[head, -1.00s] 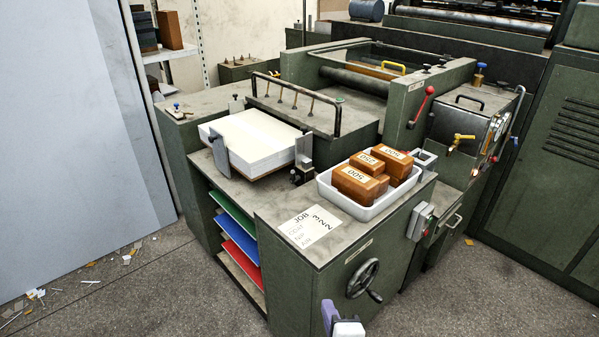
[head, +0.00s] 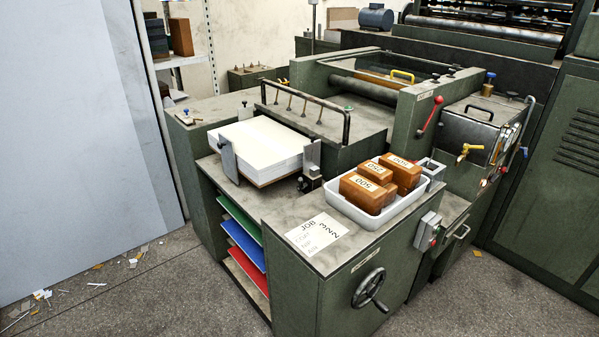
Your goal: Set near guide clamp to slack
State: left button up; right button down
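A white paper stack (head: 258,142) lies on the feeder's board. A grey upright guide plate (head: 228,160) stands at its left front side. Another metal guide (head: 313,153) stands at its right side, with a small dark clamp (head: 311,181) at its foot on the bench top. The clamp is too small to tell whether it is tight or slack. Neither of my grippers is in view.
A white tray (head: 343,207) of brown labelled blocks (head: 369,190) sits right of the clamp. A job sheet (head: 317,233) lies in front. A handwheel (head: 370,290) sticks out of the front panel. Open floor lies at the front left.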

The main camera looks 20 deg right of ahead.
aim_at(301, 186)
jog(key=k, duration=0.7)
jog(key=u, duration=0.4)
jog(key=i, duration=0.7)
jog(key=u, duration=0.45)
jog(key=i, duration=1.4)
jog(key=z, duration=1.1)
jog(key=i, duration=0.55)
jog(key=z, duration=0.35)
